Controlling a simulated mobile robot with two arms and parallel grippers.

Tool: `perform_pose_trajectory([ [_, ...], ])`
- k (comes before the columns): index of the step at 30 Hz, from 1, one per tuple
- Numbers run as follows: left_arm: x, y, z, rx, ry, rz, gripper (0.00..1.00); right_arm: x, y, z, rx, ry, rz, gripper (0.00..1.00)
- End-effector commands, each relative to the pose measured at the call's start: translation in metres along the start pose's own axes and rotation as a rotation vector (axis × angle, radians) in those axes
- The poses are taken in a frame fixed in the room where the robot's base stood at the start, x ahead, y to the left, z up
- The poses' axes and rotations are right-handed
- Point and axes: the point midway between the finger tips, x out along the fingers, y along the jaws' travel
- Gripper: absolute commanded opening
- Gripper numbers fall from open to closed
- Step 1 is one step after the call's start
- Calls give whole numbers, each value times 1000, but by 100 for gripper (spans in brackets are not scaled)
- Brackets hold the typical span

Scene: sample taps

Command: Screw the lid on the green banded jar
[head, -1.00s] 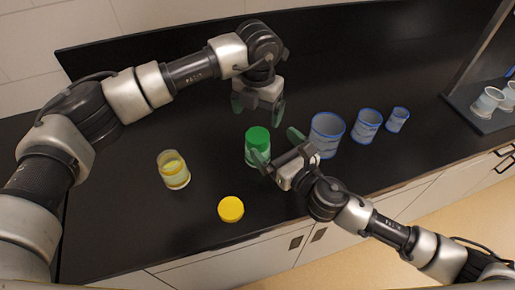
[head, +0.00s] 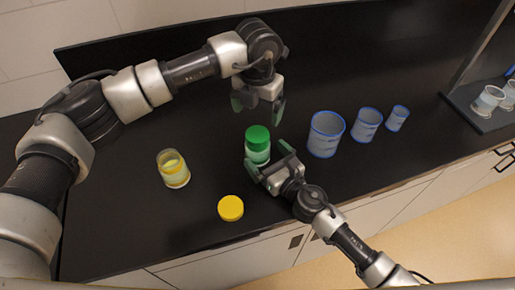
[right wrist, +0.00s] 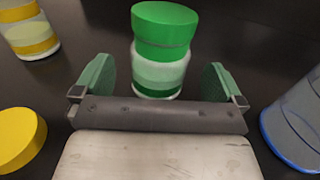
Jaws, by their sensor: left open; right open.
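The green banded jar (head: 258,154) stands upright on the black counter. A green lid (head: 257,133) sits on top of it; I cannot tell whether it is screwed tight. In the right wrist view the jar (right wrist: 158,72) and lid (right wrist: 165,22) are just ahead of my right gripper (right wrist: 153,80), between the lines of its fingers. My right gripper (head: 269,160) is open, low at the jar's near side, with nothing held. My left gripper (head: 258,106) is open and empty, above and behind the jar.
A yellow-banded jar (head: 173,169) without a lid stands to the left. A yellow lid (head: 230,208) lies near the front edge. Blue-rimmed beakers (head: 326,134), (head: 366,125) and (head: 397,118) stand to the right. A rack (head: 485,112) with glassware is at far right.

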Motion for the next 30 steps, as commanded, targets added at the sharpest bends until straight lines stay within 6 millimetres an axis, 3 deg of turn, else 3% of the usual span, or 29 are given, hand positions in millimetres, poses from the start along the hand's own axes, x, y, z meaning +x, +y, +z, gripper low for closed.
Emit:
perform_pose_trajectory([
  [9,0,0,0,0,0,0,90,40,0,1,1,-1,-1,100],
  [21,0,0,0,0,0,0,90,45,0,1,1,-1,0,100],
  [30,0,0,0,0,0,0,90,45,0,1,1,-1,0,56],
])
